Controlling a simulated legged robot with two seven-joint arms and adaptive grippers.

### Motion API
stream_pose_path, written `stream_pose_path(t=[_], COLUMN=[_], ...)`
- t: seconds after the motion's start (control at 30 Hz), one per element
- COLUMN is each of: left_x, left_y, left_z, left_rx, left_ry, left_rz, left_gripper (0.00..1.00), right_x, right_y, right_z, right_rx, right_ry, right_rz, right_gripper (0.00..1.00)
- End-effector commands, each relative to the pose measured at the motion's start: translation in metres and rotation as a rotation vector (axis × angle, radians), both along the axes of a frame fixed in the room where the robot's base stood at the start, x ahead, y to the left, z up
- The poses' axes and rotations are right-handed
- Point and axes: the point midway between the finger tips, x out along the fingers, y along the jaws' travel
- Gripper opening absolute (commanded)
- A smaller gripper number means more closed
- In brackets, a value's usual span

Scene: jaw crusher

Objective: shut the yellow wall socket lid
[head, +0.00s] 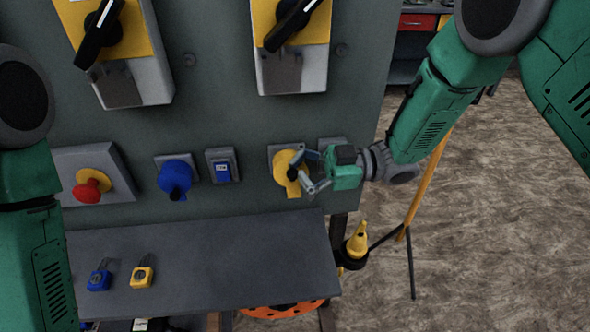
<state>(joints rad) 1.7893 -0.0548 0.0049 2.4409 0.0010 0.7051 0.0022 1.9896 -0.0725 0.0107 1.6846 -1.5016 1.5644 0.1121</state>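The yellow wall socket (282,160) sits on the grey panel, right of centre. It has a round yellow body with a dark spot near its middle and a yellow tab hanging below. I cannot tell clearly how far its lid stands open. My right gripper (305,174) comes in from the right at the socket. Its two fingers are spread, one above and one below, beside the right edge of the yellow part. I cannot tell whether they touch it. My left arm shows at the left edge, but its gripper is out of view.
A blue socket (173,178), a small blue switch (222,169) and a red emergency button (87,191) are on the same panel. A grey shelf (220,255) below holds a blue padlock (99,278) and a yellow padlock (141,276). Two rotary switches are above.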

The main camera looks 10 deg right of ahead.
Motion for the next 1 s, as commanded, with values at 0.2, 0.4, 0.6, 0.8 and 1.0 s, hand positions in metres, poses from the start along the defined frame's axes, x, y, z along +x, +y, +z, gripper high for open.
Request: stream_pose_path(t=[0.2,0.4,0.6,0.8,1.0], left_x=[0.000,0.000,0.000,-0.002,-0.002], left_y=[0.000,0.000,0.000,0.000,0.000], left_z=[0.000,0.000,0.000,0.001,0.001], left_rx=[0.000,0.000,0.000,0.000,0.000], left_ry=[0.000,0.000,0.000,-0.002,-0.003], left_rz=[0.000,0.000,0.000,0.000,0.000], left_gripper=[0.40,0.40,0.40,0.40,0.40], right_x=[-0.002,-0.001,0.000,0.001,0.001], right_y=[-0.002,-0.007,-0.008,-0.021,-0.060], right_z=[0.000,-0.001,-0.002,-0.002,-0.003], right_rx=[0.004,0.007,0.006,0.006,0.005], right_ry=[0.004,0.005,0.005,0.005,0.005], right_rz=[0.003,-0.001,-0.002,-0.005,-0.006], right_gripper=[0.37,0.37,0.37,0.37,0.37])
